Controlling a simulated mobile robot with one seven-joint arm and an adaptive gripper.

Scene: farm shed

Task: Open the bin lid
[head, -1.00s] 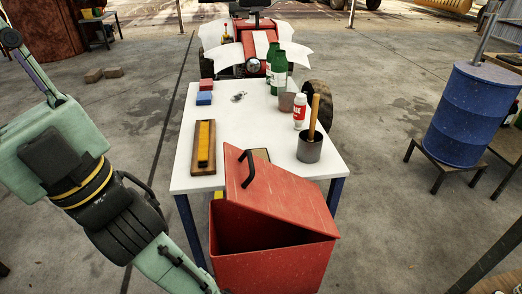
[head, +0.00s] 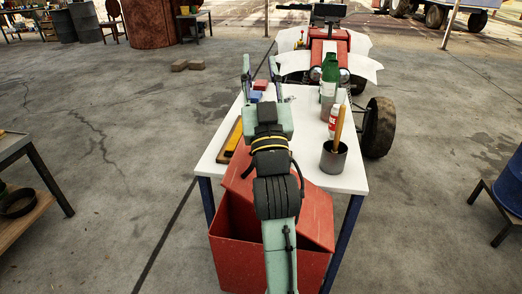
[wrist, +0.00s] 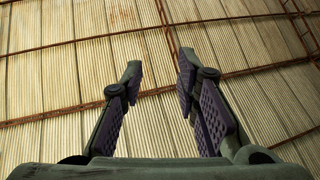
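The red bin (head: 234,262) stands at the front end of the white table. Its red lid (head: 317,213) sits tilted, with a dark gap between lid and bin on the left side. My arm crosses in front of the lid and hides its middle; the black handle is not clearly visible. My gripper (head: 260,64) is above the lid, its fingers pointing up and spread apart. The wrist view also shows my gripper (wrist: 160,65) with parted, empty fingers against the ribbed roof.
On the white table (head: 346,180) stand a dark cup (head: 333,159) with a wooden handle in it, a white-and-red bottle (head: 333,118) and a green bottle (head: 329,75). A red tractor (head: 330,48) is behind. A bench (head: 35,165) is at left; open floor lies between.

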